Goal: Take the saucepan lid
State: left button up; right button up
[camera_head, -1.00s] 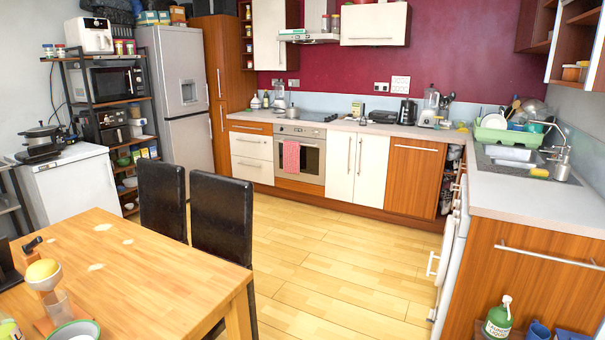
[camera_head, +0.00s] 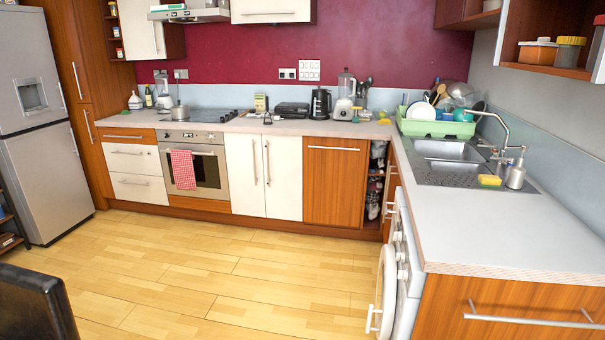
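A green dish rack (camera_head: 436,128) stands on the counter in the back right corner, left of and behind the sink. It holds plates, a teal bowl (camera_head: 461,115) and other dishes. A grey, rounded metal item (camera_head: 453,93) shows behind them; I cannot tell whether it is the saucepan lid. A small metal pot (camera_head: 180,111) stands at the left of the hob, and I cannot make out clearly whether a lid is on it. Neither of my grippers is in view.
The sink (camera_head: 447,150) has a yellow sponge (camera_head: 490,180) and a soap dispenser (camera_head: 516,172) at its front edge. The right counter (camera_head: 490,230) is bare in front. The wooden floor (camera_head: 220,270) is clear. A black chair (camera_head: 35,305) stands at lower left.

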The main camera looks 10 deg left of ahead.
aim_at(179, 106)
jog(key=i+j+u, duration=0.3)
jog(key=i, duration=0.35)
jog(key=i+u, duration=0.25)
jog(key=i, duration=0.35)
jog(key=i+l+u, duration=0.15)
jog(key=i+u, duration=0.15)
jog(key=i, duration=0.35)
jog(key=i+l+u, duration=0.3)
jog(key=i, duration=0.3)
jog(key=i+u, duration=0.1)
jog(key=i, duration=0.65)
jog(key=i+j+u, duration=0.15)
jog(key=i, duration=0.65)
jog(key=i+l+u, duration=0.1)
jog(key=i, duration=0.65)
jog(key=i+l+u, duration=0.15)
jog(key=i, duration=1.25)
jog(key=i+j, duration=0.15)
jog(key=i, duration=0.4)
